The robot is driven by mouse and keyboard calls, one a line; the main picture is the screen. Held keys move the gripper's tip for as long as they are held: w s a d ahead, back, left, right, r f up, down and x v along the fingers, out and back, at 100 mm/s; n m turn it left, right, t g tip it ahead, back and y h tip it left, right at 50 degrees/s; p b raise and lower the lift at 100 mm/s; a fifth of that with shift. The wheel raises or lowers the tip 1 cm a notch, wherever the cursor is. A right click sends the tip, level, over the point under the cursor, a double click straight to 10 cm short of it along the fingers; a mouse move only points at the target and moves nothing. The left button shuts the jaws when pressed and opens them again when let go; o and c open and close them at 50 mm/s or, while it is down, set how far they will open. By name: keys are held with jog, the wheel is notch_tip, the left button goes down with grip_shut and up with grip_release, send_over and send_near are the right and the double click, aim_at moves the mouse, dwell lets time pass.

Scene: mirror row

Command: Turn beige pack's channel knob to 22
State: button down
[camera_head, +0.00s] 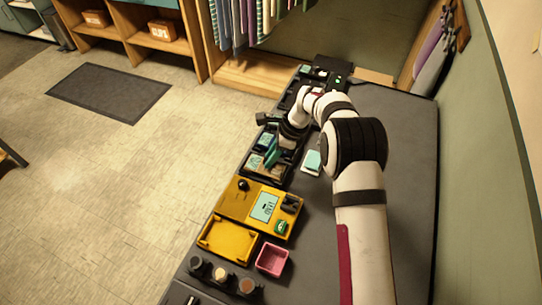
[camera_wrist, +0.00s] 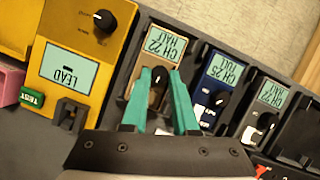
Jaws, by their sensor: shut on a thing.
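My gripper is shut on this knob, one finger on each side, and hides the lower part of the pack. In the head view my gripper (camera_head: 272,154) is over the rack, and the arm partly covers that area.
A blue pack (camera_wrist: 217,85) reading CH 25 and a dark pack (camera_wrist: 262,115) sit to the right in the rack. A yellow unit (camera_head: 256,206) with its own knob, a yellow tray (camera_head: 228,241) and a pink box (camera_head: 271,259) stand nearer. The bench's right side is clear.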

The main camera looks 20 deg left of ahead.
jog(key=c, duration=0.7)
grip_release()
jog(key=shift+o, duration=0.2)
jog(key=v, duration=1.5)
jog(key=shift+d+r, duration=0.2)
jog(key=shift+r, duration=0.15)
